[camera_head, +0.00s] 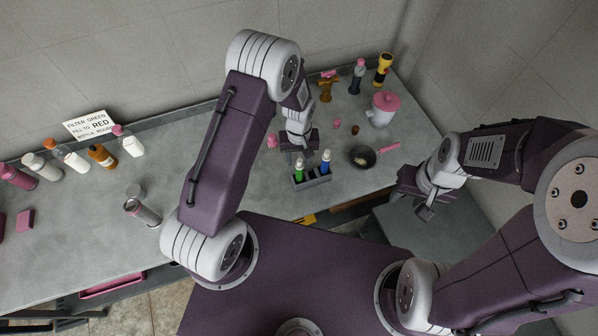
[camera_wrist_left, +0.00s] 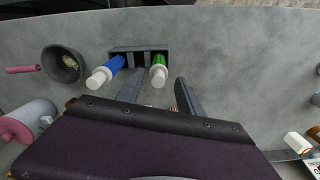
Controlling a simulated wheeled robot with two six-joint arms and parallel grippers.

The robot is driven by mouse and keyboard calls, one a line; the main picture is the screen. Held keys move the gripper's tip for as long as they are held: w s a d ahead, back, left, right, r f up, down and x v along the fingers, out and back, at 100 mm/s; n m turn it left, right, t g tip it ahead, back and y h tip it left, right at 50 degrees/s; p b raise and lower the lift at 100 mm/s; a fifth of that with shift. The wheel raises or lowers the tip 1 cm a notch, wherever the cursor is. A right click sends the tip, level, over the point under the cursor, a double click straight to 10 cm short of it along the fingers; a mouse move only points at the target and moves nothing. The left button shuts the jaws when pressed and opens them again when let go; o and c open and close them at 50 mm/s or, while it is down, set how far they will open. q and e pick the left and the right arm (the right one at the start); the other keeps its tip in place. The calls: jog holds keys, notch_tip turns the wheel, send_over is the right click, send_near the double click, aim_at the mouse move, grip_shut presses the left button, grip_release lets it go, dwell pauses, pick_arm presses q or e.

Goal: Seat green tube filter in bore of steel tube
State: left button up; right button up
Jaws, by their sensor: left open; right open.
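The green tube filter (camera_head: 299,173) stands with its white cap up in a dark holder (camera_head: 318,182), beside a blue tube filter (camera_head: 325,163). In the left wrist view the green filter (camera_wrist_left: 159,72) shows between my left gripper's two fingers, towards their tips. My left gripper (camera_head: 299,148) is open and empty, just behind the holder in the head view. A shiny steel tube (camera_head: 146,213) is on the bench at left, beside my left arm; I cannot see into its bore clearly. My right gripper (camera_head: 425,207) is open and empty, right of the bench's front edge.
A dark pan (camera_head: 361,156) with a pink handle lies right of the holder. A pink-lidded pot (camera_head: 383,108) and a yellow torch (camera_head: 383,69) stand behind it. Several bottles and a sign (camera_head: 90,125) line the back left. The bench between steel tube and bottles is clear.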

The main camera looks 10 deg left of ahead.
pick_arm(q)
jog(key=shift+w+d+f, duration=0.15)
jog(key=shift+f, duration=0.15)
grip_shut()
dwell(1.2)
